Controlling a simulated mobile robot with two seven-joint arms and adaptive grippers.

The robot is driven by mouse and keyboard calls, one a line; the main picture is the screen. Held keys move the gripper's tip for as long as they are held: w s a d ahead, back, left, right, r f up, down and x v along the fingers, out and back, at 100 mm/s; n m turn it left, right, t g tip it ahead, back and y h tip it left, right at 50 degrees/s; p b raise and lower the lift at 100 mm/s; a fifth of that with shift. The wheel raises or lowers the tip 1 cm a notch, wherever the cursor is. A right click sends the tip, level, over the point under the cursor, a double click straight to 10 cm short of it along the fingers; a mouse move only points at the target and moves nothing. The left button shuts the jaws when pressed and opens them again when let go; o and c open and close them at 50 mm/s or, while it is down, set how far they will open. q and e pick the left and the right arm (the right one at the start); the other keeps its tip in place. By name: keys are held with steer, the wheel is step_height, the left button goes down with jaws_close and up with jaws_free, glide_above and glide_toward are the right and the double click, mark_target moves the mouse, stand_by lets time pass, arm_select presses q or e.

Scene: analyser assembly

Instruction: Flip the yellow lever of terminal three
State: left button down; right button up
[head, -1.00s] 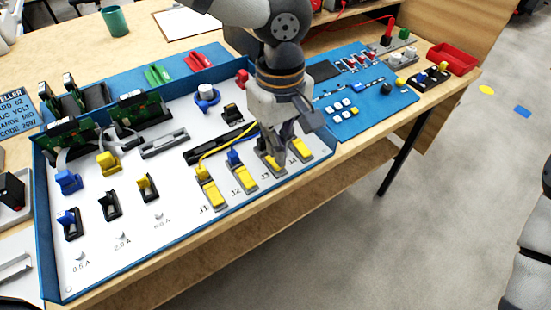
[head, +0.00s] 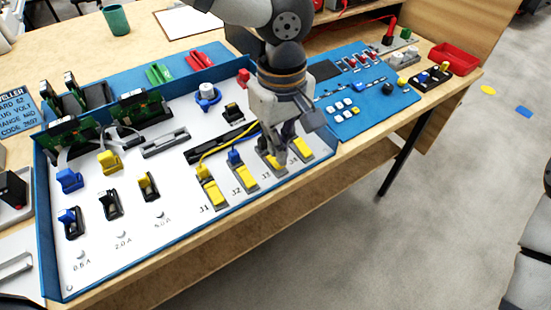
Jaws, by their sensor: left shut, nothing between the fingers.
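The white panel (head: 190,222) in a blue frame carries a row of terminals with yellow levers, marked J1 to J4. The yellow lever of terminal three (head: 278,168), by the J3 mark, is partly hidden behind my left gripper (head: 276,156). My left gripper points down, shut and empty, with its tips at this lever; I cannot tell whether they touch it. The lever's exact tilt is hard to see. My right gripper is out of view.
Close by are the yellow levers of J1 (head: 215,192), J2 (head: 246,177) and J4 (head: 301,150). A yellow wire (head: 215,148) runs to J1 and a blue plug (head: 235,157) sits at J2. A blue panel (head: 365,100) lies to the right.

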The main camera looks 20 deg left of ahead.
arm_select(q)
steer(key=shift+f, duration=1.4)
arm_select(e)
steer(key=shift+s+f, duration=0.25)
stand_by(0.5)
arm_select(q)
steer(key=shift+r+p, duration=1)
steer(key=shift+r, duration=2.6)
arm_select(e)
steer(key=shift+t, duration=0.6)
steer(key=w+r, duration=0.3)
arm_select(q)
steer(key=shift+f, duration=0.1)
